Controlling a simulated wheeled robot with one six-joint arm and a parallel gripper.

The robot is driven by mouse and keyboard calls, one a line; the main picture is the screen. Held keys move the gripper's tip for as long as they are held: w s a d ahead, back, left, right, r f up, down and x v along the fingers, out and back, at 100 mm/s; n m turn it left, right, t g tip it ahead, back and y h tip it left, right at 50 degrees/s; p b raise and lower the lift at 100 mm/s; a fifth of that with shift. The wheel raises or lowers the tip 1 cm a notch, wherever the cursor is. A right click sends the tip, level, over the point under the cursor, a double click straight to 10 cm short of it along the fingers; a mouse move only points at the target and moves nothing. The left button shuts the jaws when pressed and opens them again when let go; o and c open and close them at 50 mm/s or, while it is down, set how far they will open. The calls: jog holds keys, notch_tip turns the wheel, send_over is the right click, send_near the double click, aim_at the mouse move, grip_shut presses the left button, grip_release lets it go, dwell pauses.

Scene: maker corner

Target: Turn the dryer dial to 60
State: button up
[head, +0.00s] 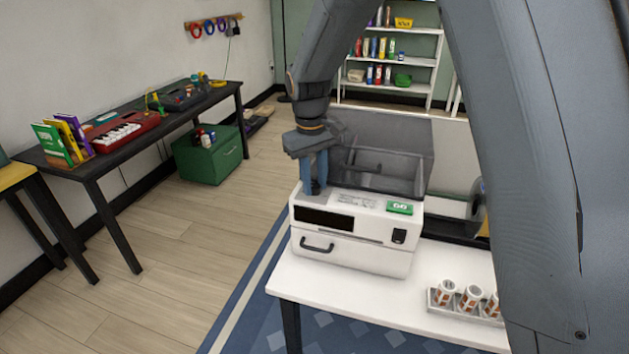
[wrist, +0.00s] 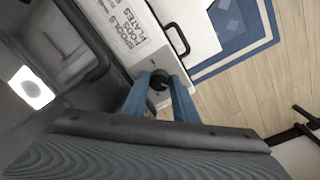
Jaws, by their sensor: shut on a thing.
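The dryer (head: 350,258) is a white box on a white table, with a raised grey see-through lid (head: 405,140). My gripper (head: 315,188) points down at the top left of its front panel. In the wrist view, my blue fingers (wrist: 160,88) are closed around a small black dial (wrist: 159,79), one on each side. The fingers hide most of the dial in the head view, and I cannot read its pointer or scale. A green tag (head: 400,207) with white digits, seemingly 60, sits at the panel's right.
The dryer has a dark front window (head: 324,217), a black handle (head: 317,244) and a black switch (head: 399,236). A tray (head: 437,304) of patterned cylinders stands at the table's right. Open floor lies left.

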jog(key=shift+m, duration=0.3)
jog(key=m+p, duration=0.1)
jog(key=m, duration=0.3)
jog(key=shift+a+r+m, duration=0.1)
jog(key=shift+m, duration=0.2)
jog(key=m, duration=0.4)
jog(key=shift+w+m, duration=0.15)
jog(key=shift+m, duration=0.15)
jog(key=m+p, duration=0.1)
jog(key=m, duration=0.4)
jog(key=shift+w+g, duration=0.1)
jog(key=shift+g, duration=0.2)
jog(key=shift+m+p, duration=0.3)
jog(key=shift+m, duration=2)
jog(key=o, duration=1)
jog(key=shift+o, duration=0.2)
